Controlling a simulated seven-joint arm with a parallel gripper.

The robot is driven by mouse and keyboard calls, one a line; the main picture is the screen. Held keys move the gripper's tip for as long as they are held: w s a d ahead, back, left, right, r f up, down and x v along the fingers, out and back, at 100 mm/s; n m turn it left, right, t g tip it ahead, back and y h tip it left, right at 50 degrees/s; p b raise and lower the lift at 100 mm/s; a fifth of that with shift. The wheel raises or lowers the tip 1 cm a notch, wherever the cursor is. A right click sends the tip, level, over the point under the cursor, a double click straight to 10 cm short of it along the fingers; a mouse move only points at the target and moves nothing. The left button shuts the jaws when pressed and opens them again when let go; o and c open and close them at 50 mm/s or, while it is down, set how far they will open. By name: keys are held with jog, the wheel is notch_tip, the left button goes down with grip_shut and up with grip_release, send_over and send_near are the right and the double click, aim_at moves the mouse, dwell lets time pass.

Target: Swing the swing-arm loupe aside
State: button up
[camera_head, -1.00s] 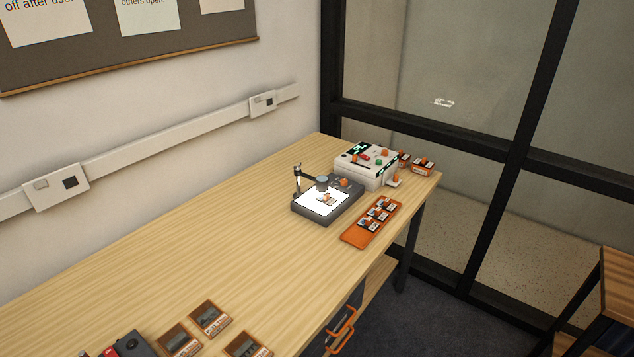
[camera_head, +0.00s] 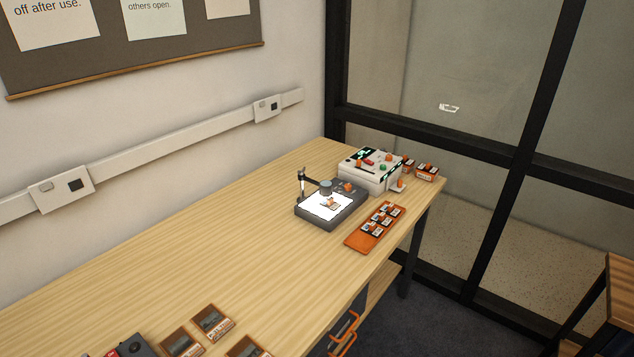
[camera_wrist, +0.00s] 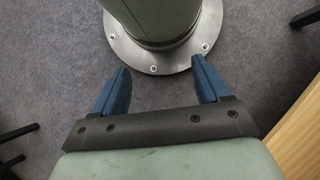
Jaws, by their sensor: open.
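The swing-arm loupe (camera_head: 325,187) is a dark round lens on an arm from a short upright post (camera_head: 302,184). The post stands at the back left of a dark light box (camera_head: 319,222), and the lens hangs over the far part of its lit white panel (camera_head: 318,205). A small orange and white piece (camera_head: 331,204) lies on the panel. My gripper (camera_wrist: 160,82) shows only in the wrist view. Its two blue fingers are apart with nothing between them, above the grey floor and far from the loupe.
A white device with coloured knobs (camera_head: 370,172) stands behind the light box. An orange tray (camera_head: 367,238) with several small pieces lies right of it. Framed slides (camera_head: 213,322) lie at the near end. The bench's middle (camera_head: 190,260) is clear.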

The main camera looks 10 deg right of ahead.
jog(key=w+d+r+m+t, duration=0.1)
jog(key=w+d+r, duration=0.1)
jog(key=w+r, duration=0.45)
jog(key=w+d+r+m+t, duration=0.1)
jog(key=w+d+r+m, duration=0.15)
jog(key=w, duration=0.65)
jog(key=w+d+r+t, duration=0.1)
jog(key=w+d+r, duration=0.1)
jog(key=w+r, duration=0.45)
jog(key=w+d+r+m+t, duration=0.2)
jog(key=w+d+r, duration=0.4)
jog(key=r, duration=0.5)
jog(key=w+d+r+m+t, duration=0.15)
jog(key=w+d+r, duration=0.25)
jog(key=w+r, duration=0.55)
jog(key=n+t+y, duration=0.1)
jog(key=n+t, duration=0.4)
jog(key=n, duration=0.6)
send_near(326, 183)
jog(key=x, duration=1)
jog(key=shift+f, duration=0.15)
jog(key=shift+c, duration=0.3)
